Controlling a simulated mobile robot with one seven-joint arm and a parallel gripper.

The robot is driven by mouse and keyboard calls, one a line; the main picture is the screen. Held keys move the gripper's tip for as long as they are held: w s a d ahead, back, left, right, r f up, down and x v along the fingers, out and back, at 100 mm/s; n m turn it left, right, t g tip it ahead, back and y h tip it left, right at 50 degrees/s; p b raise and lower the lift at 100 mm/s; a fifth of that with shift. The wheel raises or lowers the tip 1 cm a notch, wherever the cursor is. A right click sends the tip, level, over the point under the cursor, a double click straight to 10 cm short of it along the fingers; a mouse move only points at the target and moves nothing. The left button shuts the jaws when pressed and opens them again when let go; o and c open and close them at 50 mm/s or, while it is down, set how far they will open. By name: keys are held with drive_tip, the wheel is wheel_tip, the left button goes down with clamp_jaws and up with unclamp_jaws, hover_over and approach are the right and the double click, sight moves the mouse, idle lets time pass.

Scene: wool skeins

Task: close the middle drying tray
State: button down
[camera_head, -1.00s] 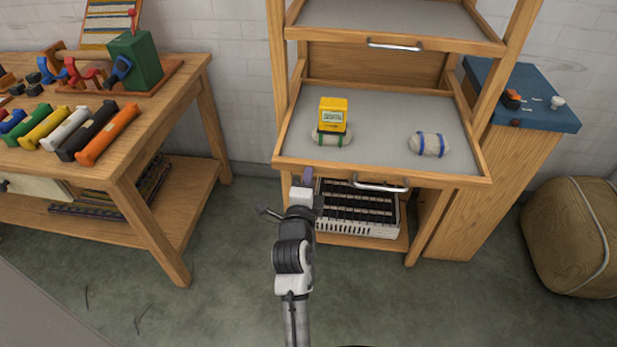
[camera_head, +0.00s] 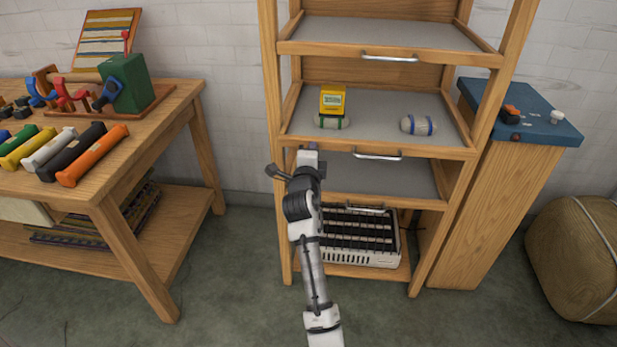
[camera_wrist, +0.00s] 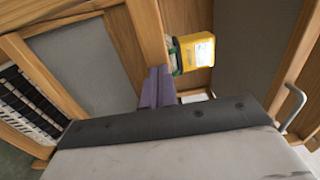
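The middle drying tray (camera_head: 390,112) has a grey base, a wooden front rail and a metal bar handle (camera_head: 378,156). Its front rail looks roughly in line with the shelf posts; I cannot tell whether a small gap is left. On it are a yellow timer (camera_head: 333,98) over a green-banded pale skein (camera_head: 331,123), and a blue-banded skein (camera_head: 418,126). My gripper (camera_head: 308,147) is at the rail's left part, left of the handle. In the wrist view its purple fingers (camera_wrist: 157,86) are together and empty, close against the rail (camera_wrist: 148,32); contact is unclear. The timer also shows there (camera_wrist: 195,53).
An upper tray (camera_head: 390,33) and a lower tray (camera_head: 385,178) sit in the same rack.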

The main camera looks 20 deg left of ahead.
sight(315, 137)
drive_tip(key=b+x, duration=0.2)
drive_tip(key=x, duration=0.2)
drive_tip(key=shift+w+a+f, duration=0.1)
drive_tip(key=shift+w+a, duration=0.05)
drive_tip(key=shift+w, duration=0.1)
drive_tip(key=shift+w+r, duration=0.2)
drive_tip(key=shift+r, duration=0.25)
drive_tip(key=shift+f, duration=0.1)
